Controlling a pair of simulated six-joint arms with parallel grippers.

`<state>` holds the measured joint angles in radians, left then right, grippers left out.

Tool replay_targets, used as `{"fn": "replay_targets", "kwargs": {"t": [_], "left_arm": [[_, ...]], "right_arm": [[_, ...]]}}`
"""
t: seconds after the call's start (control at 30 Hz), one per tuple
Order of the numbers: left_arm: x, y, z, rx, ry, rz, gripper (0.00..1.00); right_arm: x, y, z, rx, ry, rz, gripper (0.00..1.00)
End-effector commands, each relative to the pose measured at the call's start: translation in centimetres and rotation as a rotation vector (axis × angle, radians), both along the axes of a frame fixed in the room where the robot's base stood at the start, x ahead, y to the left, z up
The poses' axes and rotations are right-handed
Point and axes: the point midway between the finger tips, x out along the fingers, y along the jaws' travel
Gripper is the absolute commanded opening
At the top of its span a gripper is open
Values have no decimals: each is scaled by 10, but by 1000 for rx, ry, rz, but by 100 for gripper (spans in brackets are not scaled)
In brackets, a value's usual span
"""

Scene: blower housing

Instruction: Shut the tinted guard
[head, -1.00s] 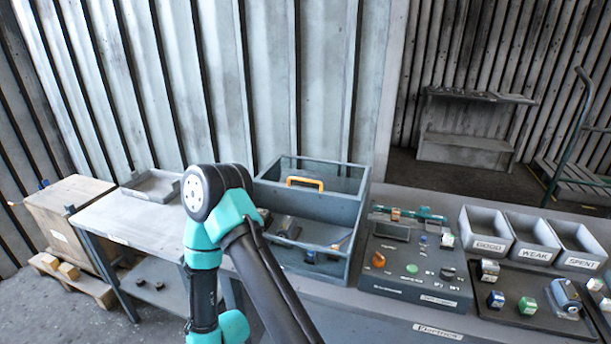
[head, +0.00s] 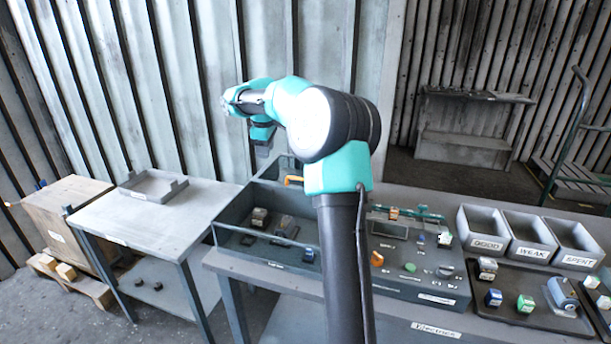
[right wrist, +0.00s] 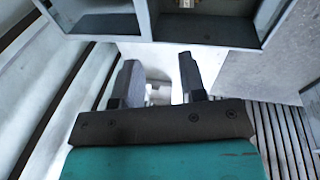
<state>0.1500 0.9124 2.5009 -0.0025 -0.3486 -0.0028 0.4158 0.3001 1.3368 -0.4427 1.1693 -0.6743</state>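My left gripper is out of view.
The console (head: 415,265) with knobs and buttons stands right of the housing. Beyond it are bins marked GOOD, WEAK and SPENT (head: 487,243) and a dark tray (head: 540,330). A side table (head: 165,212) with a shallow tray stands left, across a gap.

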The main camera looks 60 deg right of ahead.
Motion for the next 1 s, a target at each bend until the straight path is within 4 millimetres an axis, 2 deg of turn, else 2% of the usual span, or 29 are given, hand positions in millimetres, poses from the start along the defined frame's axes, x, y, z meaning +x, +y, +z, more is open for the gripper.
{"fn": "replay_targets", "kwargs": {"t": [0.03,0.1,0.23,0.67,0.87,1.0], "left_arm": [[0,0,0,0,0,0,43],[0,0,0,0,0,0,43],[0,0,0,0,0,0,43],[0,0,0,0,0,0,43],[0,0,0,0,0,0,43],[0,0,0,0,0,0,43]], "right_arm": [[-22,-20,19,-7,20,-38,38],[-46,-36,38,-9,48,-68,38],[-69,-49,55,-8,79,-99,38],[-72,-50,54,-7,85,-101,38],[-71,-53,37,-6,86,-102,38],[-70,-57,16,-6,86,-102,38]]}}
